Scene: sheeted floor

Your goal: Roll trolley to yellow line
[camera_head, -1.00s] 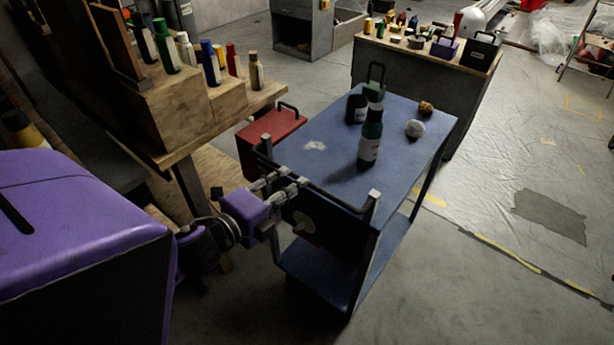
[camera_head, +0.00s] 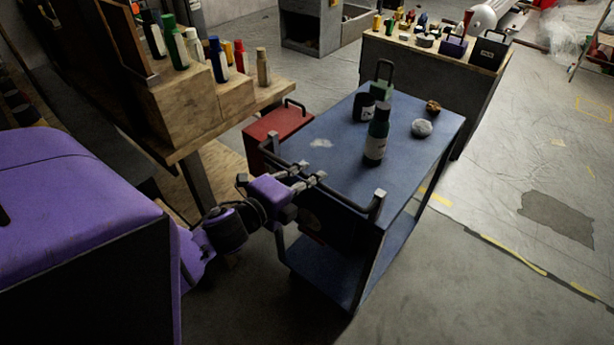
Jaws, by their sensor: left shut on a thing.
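The blue trolley (camera_head: 345,185) stands in the middle of the view, with a top deck, a lower shelf and a dark push handle (camera_head: 345,199) at its near end. My left gripper (camera_head: 312,181) is shut on the handle, left of its middle. A dark bottle (camera_head: 377,138), a black container (camera_head: 363,107), a white lump (camera_head: 421,128) and a brown lump (camera_head: 433,106) sit on the top deck. The yellow line (camera_head: 512,254) is a worn strip on the floor to the right of the trolley, partly hidden behind it. My right gripper is out of view.
A wooden bench (camera_head: 262,97) with several bottles stands close on the left. A red box (camera_head: 277,134) is beside the trolley's left side. A second table (camera_head: 430,62) with items stands behind it. The floor at the right is open, with a grey patch (camera_head: 558,217).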

